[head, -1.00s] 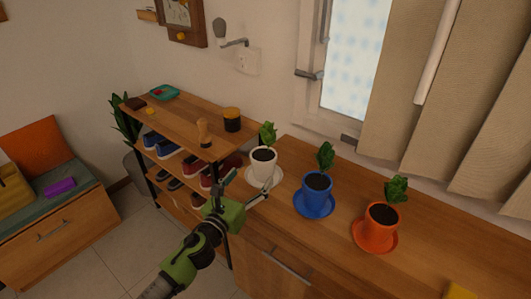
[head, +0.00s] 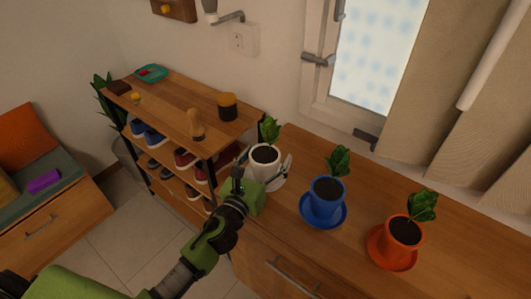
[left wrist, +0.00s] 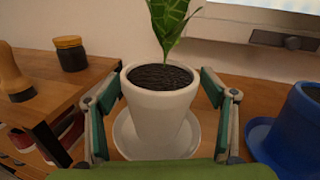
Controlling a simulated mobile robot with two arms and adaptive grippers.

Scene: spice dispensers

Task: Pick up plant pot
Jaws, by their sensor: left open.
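A white plant pot (head: 264,161) with dark soil and a green plant stands upright on a white saucer (head: 275,183) on the wooden cabinet. It also shows in the left wrist view (left wrist: 160,112), in the middle. My left gripper (head: 264,169) is open at the white pot, and its two fingers (left wrist: 162,93) stand on either side of the pot, with the left finger very close to its wall. A blue pot (head: 326,193) and an orange pot (head: 404,232), each with a plant and matching saucer, stand to the right. My right gripper is not in view.
A shoe shelf (head: 170,90) stands left of the cabinet, with a wooden-handled brush (head: 196,124) and a dark jar with a yellow lid (head: 228,106) on top. A window and curtain are behind. The blue pot is close on the right.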

